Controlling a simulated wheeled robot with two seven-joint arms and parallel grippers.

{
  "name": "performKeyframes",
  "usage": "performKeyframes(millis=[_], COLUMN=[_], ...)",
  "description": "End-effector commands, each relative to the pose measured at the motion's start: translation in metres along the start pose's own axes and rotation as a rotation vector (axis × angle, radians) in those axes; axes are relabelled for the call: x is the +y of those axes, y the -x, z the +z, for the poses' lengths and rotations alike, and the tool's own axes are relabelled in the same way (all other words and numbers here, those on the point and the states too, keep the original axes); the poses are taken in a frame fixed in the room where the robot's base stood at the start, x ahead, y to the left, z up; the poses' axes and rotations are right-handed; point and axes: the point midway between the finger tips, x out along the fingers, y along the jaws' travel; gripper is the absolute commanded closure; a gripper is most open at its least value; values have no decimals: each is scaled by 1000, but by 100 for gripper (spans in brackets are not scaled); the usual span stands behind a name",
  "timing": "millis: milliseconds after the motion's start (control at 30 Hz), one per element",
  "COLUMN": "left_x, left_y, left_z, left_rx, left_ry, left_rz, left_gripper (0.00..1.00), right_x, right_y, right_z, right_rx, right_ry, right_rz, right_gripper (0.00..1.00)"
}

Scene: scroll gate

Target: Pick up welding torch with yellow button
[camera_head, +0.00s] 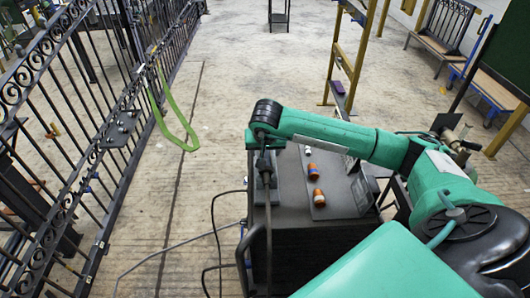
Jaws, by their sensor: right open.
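My right arm comes in from the right, and its gripper (263,144) hangs over the left edge of a black welding cart (310,245). The gripper points down and is open. Just below it, at the cart's left edge, a dark slim item (266,185) runs downward; it may be the welding torch or its cable. I cannot make out a yellow button, and the gripper and wrist partly hide this spot. I cannot tell whether the fingers are around the item or above it. My left gripper is not in view.
Orange-and-white items (313,172) lie on the cart top. Black cables (215,235) loop on the floor left of the cart. A scrolled iron gate (100,150) stands at left with a green strap (182,135) hanging from it. Floor between gate and cart is mostly clear. A bench (440,40) stands back right.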

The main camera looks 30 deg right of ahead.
Motion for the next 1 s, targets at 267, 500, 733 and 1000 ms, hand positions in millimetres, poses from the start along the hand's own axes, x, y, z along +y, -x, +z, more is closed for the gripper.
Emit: performKeyframes(millis=[267, 500, 733, 1000], left_x=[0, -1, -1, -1], left_y=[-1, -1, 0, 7], left_z=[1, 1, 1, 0], left_rx=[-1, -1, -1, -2], left_ry=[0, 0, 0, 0], left_rz=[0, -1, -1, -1], left_gripper=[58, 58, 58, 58], right_x=[0, 0, 0, 0], right_y=[0, 0, 0, 5], right_z=[0, 0, -1, -2], right_rx=[0, -1, 1, 0], right_ry=[0, 0, -1, -1], right_rz=[0, 0, -1, -1], right_gripper=[44, 87, 97, 97])
